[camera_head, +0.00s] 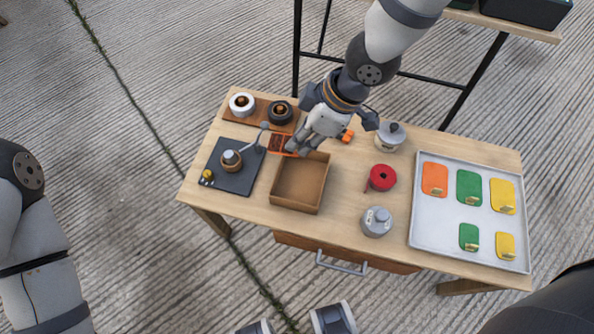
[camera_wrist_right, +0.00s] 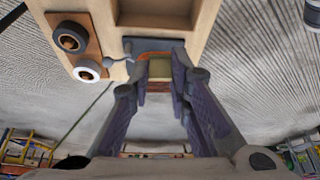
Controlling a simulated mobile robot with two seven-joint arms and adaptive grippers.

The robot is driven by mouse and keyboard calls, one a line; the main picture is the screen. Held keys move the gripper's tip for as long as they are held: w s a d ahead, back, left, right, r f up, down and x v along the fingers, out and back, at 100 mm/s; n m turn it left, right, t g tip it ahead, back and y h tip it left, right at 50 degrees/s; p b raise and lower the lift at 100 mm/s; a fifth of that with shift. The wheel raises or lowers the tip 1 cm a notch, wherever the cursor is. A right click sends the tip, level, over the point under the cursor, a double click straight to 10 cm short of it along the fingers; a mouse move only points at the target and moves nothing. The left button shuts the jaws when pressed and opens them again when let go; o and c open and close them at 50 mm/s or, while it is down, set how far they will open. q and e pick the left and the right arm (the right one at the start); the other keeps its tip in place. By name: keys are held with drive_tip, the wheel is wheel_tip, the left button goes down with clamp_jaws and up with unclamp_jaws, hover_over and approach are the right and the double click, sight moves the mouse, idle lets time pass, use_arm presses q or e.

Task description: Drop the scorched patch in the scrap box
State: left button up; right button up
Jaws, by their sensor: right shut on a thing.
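The scorched patch (camera_head: 279,143), orange with dark charring, is held in my right gripper (camera_head: 291,146) in the head view. It hangs by the far left corner of the scrap box, an open brown box (camera_head: 274,184) that looks empty. In the wrist view, the right fingers (camera_wrist_right: 160,82) are closed in on the patch (camera_wrist_right: 159,69), which is partly hidden between them. The box (camera_wrist_right: 122,14) shows at the top of that view. My left arm is at the left edge of the head view; its gripper is not identifiable.
Two tape rolls stand on a brown board (camera_head: 260,107) behind.

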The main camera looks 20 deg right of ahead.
drive_tip(key=d+f+n+b, duration=0.1)
drive_tip(key=f+b, duration=0.1)
drive_tip(key=f, duration=0.2)
drive_tip(key=w+d+f+n+g+b, duration=0.1)
drive_tip(key=f+n+b, duration=0.1)
drive_tip(key=f+b, duration=0.1)
drive_tip(key=w+f+n+g+b, duration=0.1)
drive_tip(key=f+n+b, duration=0.1)
drive_tip(key=f, duration=0.3)
drive_tip(key=shift+w+d+f+y+b, duration=0.1)
drive_tip(key=shift+d+f+y+b, duration=0.25)
drive_tip(key=shift+b, duration=0.35)
use_arm(q)
drive_tip(key=s+f+g, duration=0.1)
drive_tip(key=s+f, duration=0.3)
drive_tip(key=f, duration=0.4)
drive_tip(key=shift+s+g, duration=0.15)
drive_tip(key=shift+g, duration=0.15)
use_arm(e)
drive_tip(key=shift+r, duration=0.1)
use_arm(q)
drive_tip(key=shift+r, duration=0.1)
use_arm(e)
drive_tip(key=o, duration=0.9)
drive_tip(key=shift+r, duration=0.1)
drive_tip(key=v, duration=1.2)
